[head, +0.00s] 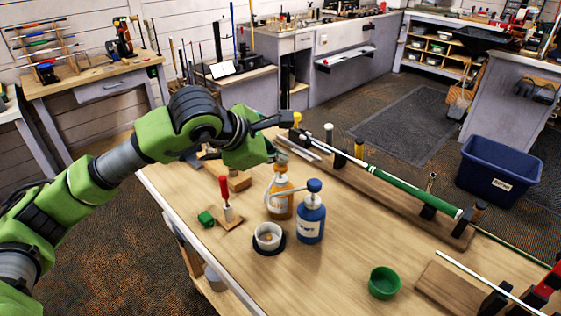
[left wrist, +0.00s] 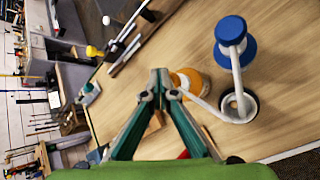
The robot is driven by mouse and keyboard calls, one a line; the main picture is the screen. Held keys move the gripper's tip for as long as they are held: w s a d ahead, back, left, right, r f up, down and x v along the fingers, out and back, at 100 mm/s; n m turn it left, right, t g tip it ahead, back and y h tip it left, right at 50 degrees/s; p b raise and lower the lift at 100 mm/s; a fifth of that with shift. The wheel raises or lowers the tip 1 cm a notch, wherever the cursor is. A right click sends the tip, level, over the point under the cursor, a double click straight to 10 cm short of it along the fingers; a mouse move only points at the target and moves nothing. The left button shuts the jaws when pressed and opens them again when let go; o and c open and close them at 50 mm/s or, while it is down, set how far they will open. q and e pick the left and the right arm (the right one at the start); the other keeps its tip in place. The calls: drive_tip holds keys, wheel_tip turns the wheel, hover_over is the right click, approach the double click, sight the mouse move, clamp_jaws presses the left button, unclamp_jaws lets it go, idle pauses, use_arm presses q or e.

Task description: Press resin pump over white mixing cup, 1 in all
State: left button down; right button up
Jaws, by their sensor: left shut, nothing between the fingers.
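An orange bottle (head: 280,204) and a blue bottle (head: 311,226) with a blue pump head (head: 314,186) stand upright on the workbench. Their labels are too small to read, so I cannot tell which is resin. The white mixing cup (head: 267,234) stands on a dark round base in front of them. In the left wrist view, a white spout from each bottle reaches toward the cup (left wrist: 238,104). My left gripper (head: 279,158) is shut and empty, just above the orange bottle's top, partly hiding it. I cannot tell whether they touch. My right gripper is not in view.
A red-handled tool (head: 225,195) and a green block (head: 206,218) stand left of the cup. A green bowl (head: 384,282) is at the front right. A club with a green grip (head: 405,187) lies in supports along the bench's far side. Bare wood lies between.

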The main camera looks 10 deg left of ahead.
use_arm(q)
drive_tip(key=shift+f, duration=0.35)
drive_tip(key=shift+w+r+p, duration=0.1)
drive_tip(key=shift+r+p, duration=0.45)
drive_tip(key=shift+r, duration=0.9)
drive_tip(key=shift+r, duration=0.25)
wheel_tip(320, 180, up, 5)
drive_tip(key=shift+f+p, duration=0.2)
drive_tip(key=shift+p, duration=0.9)
